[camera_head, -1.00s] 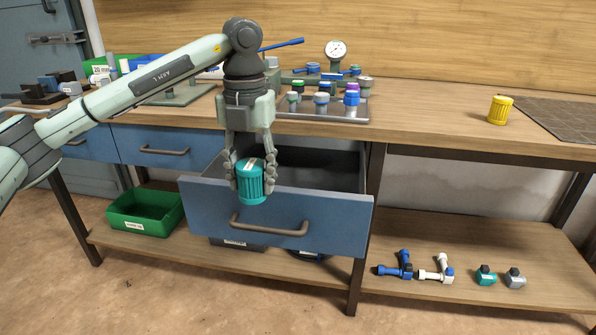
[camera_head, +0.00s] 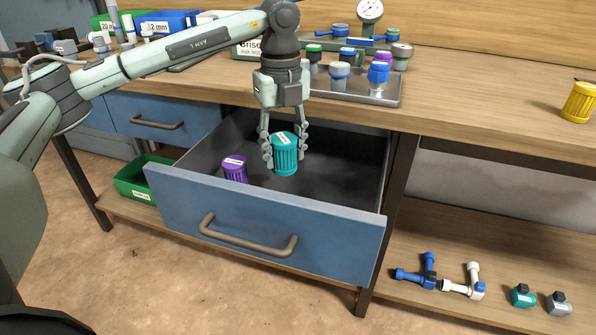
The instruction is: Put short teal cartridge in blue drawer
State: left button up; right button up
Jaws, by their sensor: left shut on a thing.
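The short teal cartridge (camera_head: 285,154) is a ribbed cylinder with a pale label on top. My left gripper (camera_head: 285,150) points down and is shut on it, with fingers on both sides. The cartridge is inside the outline of the open blue drawer (camera_head: 262,227), over its dark interior. I cannot tell whether its base touches the drawer floor. A purple cartridge (camera_head: 234,169) stands in the drawer to the left of the teal one, near the front panel. My right gripper is not in view.
Above the drawer, the worktop holds a metal tray (camera_head: 375,96) of capped fittings and a gauge (camera_head: 370,10). A yellow cartridge (camera_head: 579,102) stands at the right. A green bin (camera_head: 143,180) and several valves are on the lower shelf. The drawer's right side is free.

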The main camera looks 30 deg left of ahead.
aim_at(282, 139)
pick_arm(q)
notch_tip(282, 139, down, 8)
jog(key=shift+s+r, duration=0.1)
jog(key=shift+r, duration=0.1)
jog(key=shift+f, duration=0.1)
jog(key=o, duration=1.2)
notch_tip(282, 139, up, 12)
jog(key=shift+r, duration=0.15)
